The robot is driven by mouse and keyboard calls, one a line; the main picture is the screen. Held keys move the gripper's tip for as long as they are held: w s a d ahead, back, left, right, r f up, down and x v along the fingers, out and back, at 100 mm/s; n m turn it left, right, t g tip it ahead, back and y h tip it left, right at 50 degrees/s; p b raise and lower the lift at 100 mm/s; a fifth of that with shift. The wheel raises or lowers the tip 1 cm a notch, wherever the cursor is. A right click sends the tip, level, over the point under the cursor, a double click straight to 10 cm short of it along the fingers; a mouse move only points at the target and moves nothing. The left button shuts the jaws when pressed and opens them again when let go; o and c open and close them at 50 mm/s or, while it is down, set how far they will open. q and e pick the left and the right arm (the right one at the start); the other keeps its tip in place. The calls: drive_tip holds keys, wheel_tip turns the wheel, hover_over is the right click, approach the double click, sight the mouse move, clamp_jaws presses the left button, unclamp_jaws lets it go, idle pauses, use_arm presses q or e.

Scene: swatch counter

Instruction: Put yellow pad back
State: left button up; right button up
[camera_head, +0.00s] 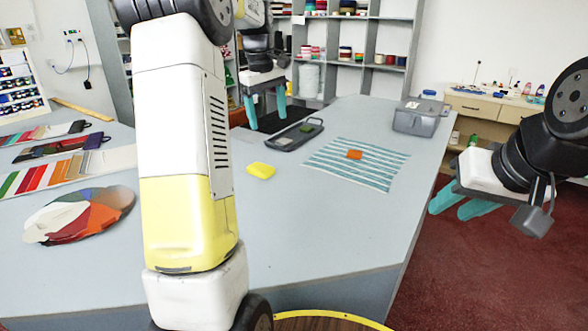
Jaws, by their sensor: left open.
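The yellow pad (261,170) lies flat on the grey counter, just right of my big arm link and left of the striped cloth. My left gripper (266,112) hangs over the far part of the counter, fingers down, open and empty. It is behind the pad in the picture, apart from it. A dark tray (284,143) with a small green piece (307,128) in it sits right of the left gripper. An orange pad (354,155) lies on the blue-and-white striped cloth (376,172). My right gripper (461,203) is open and empty, beyond the counter's right edge.
A grey box (421,117) stands at the counter's far right corner. Colour swatch strips (60,172) and a fan of round swatches (80,214) lie at the left. My arm link hides part of the counter. The front right of the counter is clear.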

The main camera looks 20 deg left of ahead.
use_arm(q)
drive_tip(key=s+d+r+m+t, duration=0.1)
drive_tip(key=s+d+r+m, duration=0.2)
drive_tip(key=s, duration=0.5)
drive_tip(key=s+d+r+m+t, duration=0.1)
drive_tip(key=s+d+m, duration=0.2)
drive_tip(key=s+d, duration=0.3)
drive_tip(key=s+d+f+m+t+h, duration=0.1)
drive_tip(key=s+d+f+m, duration=0.1)
drive_tip(key=s, duration=0.5)
drive_tip(key=s+d+f+m+t, duration=0.1)
drive_tip(key=s+f, duration=0.3)
drive_tip(key=s, duration=0.4)
drive_tip(key=shift+s+d+m+h, duration=0.25)
drive_tip(key=shift+d+m+h, duration=0.25)
drive_tip(key=shift+m, duration=0.4)
